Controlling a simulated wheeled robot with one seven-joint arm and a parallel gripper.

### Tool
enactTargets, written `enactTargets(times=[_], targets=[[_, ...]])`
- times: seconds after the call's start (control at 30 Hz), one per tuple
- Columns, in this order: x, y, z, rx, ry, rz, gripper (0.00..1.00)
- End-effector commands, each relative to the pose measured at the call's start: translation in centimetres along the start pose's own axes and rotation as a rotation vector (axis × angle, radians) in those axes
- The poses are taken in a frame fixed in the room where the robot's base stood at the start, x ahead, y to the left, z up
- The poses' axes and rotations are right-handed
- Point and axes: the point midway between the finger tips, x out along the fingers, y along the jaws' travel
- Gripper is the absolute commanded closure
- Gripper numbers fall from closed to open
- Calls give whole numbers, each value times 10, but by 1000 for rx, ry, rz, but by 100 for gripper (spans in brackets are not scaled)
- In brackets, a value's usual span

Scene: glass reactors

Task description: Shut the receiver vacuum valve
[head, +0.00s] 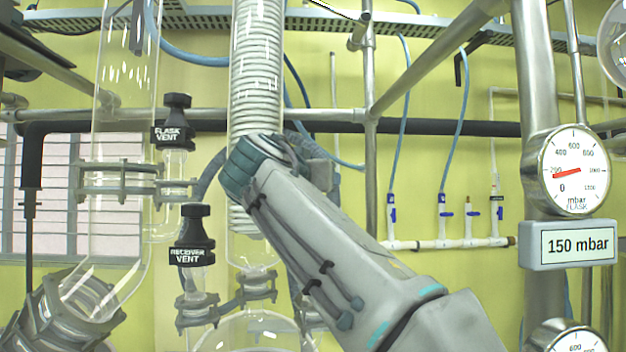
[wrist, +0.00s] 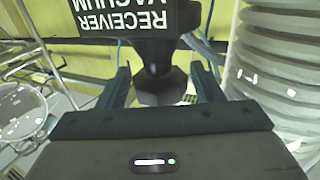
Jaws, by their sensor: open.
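The receiver vacuum valve shows in the wrist view as a black knob (wrist: 160,88) below a black label plate (wrist: 125,17), whose white text "RECEIVER VACUUM" reads upside down. My gripper (wrist: 161,76) is open, with one dark finger on each side of the knob. Gaps show between the fingers and the knob, so it is not clasped. In the head view my arm (head: 310,230) reaches up to the coil column, and its wrist hides the fingers and this valve.
A glass coil column (head: 256,65) stands close beside my wrist; its ribbed glass also shows in the wrist view (wrist: 270,70). The flask vent (head: 173,133) and receiver vent (head: 192,250) valves are to the left. A gauge (head: 570,170) reads 150 mbar on its display (head: 569,244).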

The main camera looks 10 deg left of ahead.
Motion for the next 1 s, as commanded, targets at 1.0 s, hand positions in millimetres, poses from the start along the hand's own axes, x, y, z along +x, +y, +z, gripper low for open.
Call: enactTargets(times=[1.0], targets=[[0,0,-2,-2,-3,-532,40]])
